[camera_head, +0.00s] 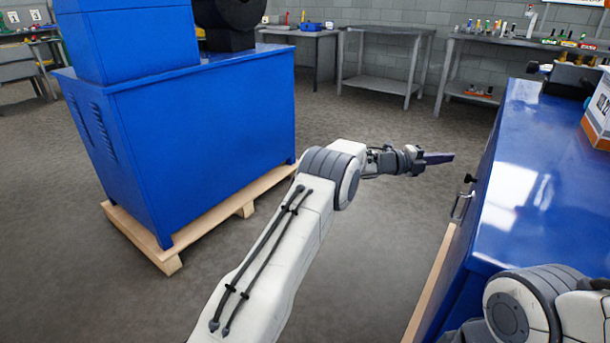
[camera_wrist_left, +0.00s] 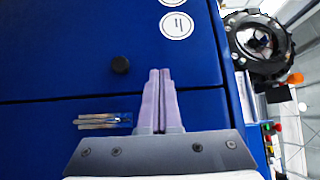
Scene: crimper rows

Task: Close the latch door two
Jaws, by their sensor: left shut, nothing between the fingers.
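The blue cabinet (camera_head: 535,180) stands at the right in the head view, its front seen at a steep angle. In the left wrist view, a blue door panel (camera_wrist_left: 60,50) bears a black knob (camera_wrist_left: 120,64) and a round white label with two strokes (camera_wrist_left: 177,25). A dark seam separates it from the panel with a metal handle (camera_wrist_left: 100,121). I cannot tell whether the door is fully flush. My left gripper (camera_head: 452,157) is shut and empty, in front of the cabinet; its fingertips (camera_wrist_left: 160,72) appear near the seam, beside the knob. My right gripper is out of view.
A blue machine cabinet (camera_head: 215,140) stands on a wooden pallet (camera_head: 190,245) at the left. A white and orange box (camera_head: 598,110) sits on the right cabinet's top. Metal tables (camera_head: 385,78) line the back wall. The floor between the cabinets is open.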

